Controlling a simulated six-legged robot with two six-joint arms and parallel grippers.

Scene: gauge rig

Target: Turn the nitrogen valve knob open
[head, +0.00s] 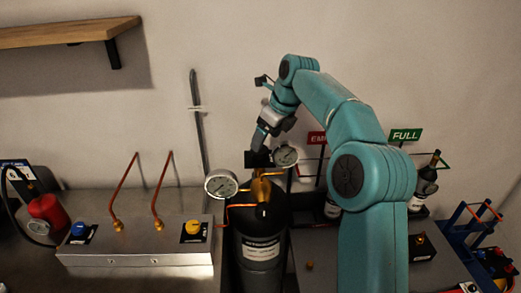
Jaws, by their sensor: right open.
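A black gas cylinder (262,232) with a white label, too small to read, stands at the front centre. A brass valve fitting (262,188) sits on its top, between two round dial gauges, one at left (221,183) and one at right (285,154). My right gripper (258,157) points down just above the brass fitting, with its jaws open. The dark fingers cover this spot, so I cannot make out the valve knob or tell whether they touch it. My left gripper is not in view.
A metal box (140,260) at left carries a blue knob (78,230), a yellow knob (193,228) and two copper pipes. A red canister (47,212) stands far left. Bottles (427,180) stand in a rack under a green FULL sign (405,135). A blue frame (470,225) stands far right.

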